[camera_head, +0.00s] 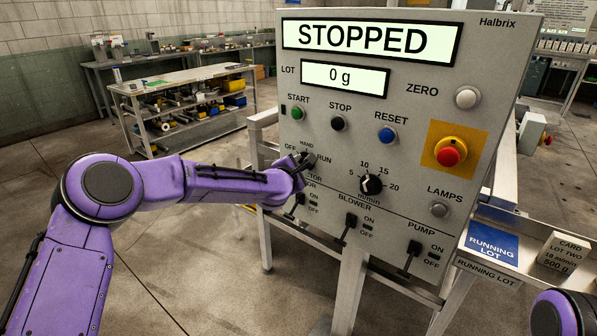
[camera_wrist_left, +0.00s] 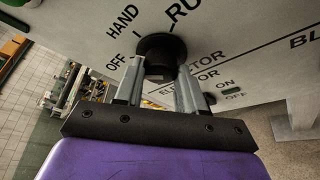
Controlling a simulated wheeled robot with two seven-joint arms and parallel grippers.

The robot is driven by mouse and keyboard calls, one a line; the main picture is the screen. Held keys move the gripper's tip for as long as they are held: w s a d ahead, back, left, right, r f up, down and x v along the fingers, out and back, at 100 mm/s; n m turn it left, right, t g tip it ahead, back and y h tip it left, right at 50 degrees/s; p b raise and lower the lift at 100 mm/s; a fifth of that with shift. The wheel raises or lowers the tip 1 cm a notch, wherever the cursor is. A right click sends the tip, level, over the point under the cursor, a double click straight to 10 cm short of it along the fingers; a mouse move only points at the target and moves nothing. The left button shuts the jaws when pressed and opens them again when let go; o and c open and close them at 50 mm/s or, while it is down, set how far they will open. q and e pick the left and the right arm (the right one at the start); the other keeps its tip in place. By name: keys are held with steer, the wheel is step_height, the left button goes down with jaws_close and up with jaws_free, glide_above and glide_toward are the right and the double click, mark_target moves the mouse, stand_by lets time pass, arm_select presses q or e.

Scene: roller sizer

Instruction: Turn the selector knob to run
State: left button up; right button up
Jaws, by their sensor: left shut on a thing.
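The selector knob (camera_wrist_left: 160,46) is a black round knob on the grey panel (camera_head: 420,130), with OFF, HAND and RUN lettered around it. My left gripper (camera_head: 301,164) is at the knob and mostly covers it in the head view. In the left wrist view its two fingers (camera_wrist_left: 159,74) are shut on the knob, one on each side. I cannot tell which mark the knob points to. The panel's large display (camera_head: 370,40) reads STOPPED, and the lot display (camera_head: 345,79) reads 0 g. My right gripper is out of view.
Close around are the green START button (camera_head: 297,113), black STOP button (camera_head: 338,123), speed dial (camera_head: 371,184) and blower switch (camera_head: 349,227). The red emergency button (camera_head: 448,152) is at the right.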

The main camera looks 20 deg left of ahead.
arm_select(q)
steer(key=shift+w+a+f+m+t+h+b, duration=0.2)
steer(key=shift+m+t+h+b, duration=0.75)
steer(key=shift+m+b, duration=2.75)
steer(key=shift+s+d+f+m+t+h+b, duration=0.2)
steer(key=shift+m+t+h+b, duration=0.75)
steer(key=shift+m+b, duration=2.7)
steer(key=shift+w+a+f+m+t+h+b, duration=0.2)
steer(key=shift+m+t+h+b, duration=0.75)
steer(key=shift+m+b, duration=2.75)
steer(key=shift+s+m+t+y+p, duration=0.1)
steer(key=shift+m+t+y+p, duration=0.2)
steer(key=shift+m+p, duration=0.6)
steer(key=o, duration=1.1)
steer(key=shift+c, duration=0.2)
steer(key=shift+s, duration=0.1)
